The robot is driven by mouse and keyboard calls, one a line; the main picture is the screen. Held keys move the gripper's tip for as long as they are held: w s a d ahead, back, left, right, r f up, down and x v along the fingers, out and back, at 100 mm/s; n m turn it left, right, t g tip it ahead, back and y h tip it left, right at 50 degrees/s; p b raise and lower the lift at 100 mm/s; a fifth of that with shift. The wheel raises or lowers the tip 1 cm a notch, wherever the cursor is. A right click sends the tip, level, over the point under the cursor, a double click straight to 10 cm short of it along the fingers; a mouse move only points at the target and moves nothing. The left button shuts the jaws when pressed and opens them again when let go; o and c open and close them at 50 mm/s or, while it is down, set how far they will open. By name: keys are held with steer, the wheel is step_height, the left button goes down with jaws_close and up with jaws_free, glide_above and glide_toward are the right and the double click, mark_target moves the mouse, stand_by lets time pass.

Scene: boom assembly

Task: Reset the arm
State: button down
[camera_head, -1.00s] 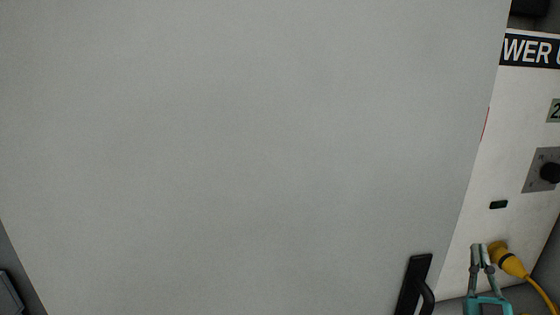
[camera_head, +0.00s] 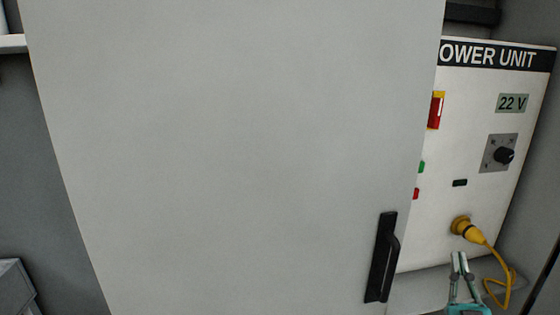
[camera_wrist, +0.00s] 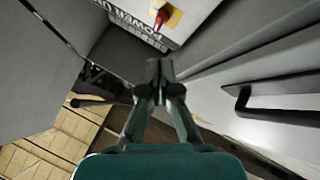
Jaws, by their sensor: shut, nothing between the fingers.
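My gripper (camera_head: 459,258) is teal with grey fingers and shows at the lower right in the head view, in front of the lower edge of the power unit. It also shows in the wrist view (camera_wrist: 159,64), with its fingers together and nothing between them. A large grey door panel (camera_head: 235,150) fills most of the head view and hides the left part of the white power unit (camera_head: 450,120). The door's black handle (camera_head: 381,258) is left of my gripper and apart from it. In the wrist view the handle (camera_wrist: 243,104) is to the right of my fingers.
The power unit carries a 22 V display (camera_head: 512,103), a black knob (camera_head: 503,155) and a red and yellow switch (camera_head: 436,110). A yellow plug (camera_head: 462,228) with a hanging cable (camera_head: 497,270) is just above my gripper. Slatted wooden flooring (camera_wrist: 40,155) shows in the wrist view.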

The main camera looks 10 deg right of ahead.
steer(key=s+a+f+m+g+y, duration=0.1)
steer(key=s+a+f+g+y, duration=0.1)
steer(key=s+a+f, duration=0.65)
steer(key=s+a+f+g+y, duration=0.2)
steer(key=s+a+f, duration=0.4)
steer(key=f, duration=0.5)
steer(key=s+a+f+g+y, duration=0.1)
steer(key=s+a+f+g, duration=0.1)
steer(key=s, duration=0.5)
steer(key=s+a+f+g+y, duration=0.1)
steer(key=s+a+f+g, duration=0.1)
steer(key=s, duration=0.6)
steer(key=s+a+f+g+y, duration=0.1)
steer(key=s+a+f+g, duration=0.1)
steer(key=s, duration=0.5)
steer(key=shift+s+a+f, duration=0.25)
steer(key=shift+s+a, duration=0.1)
steer(key=shift+a, duration=0.55)
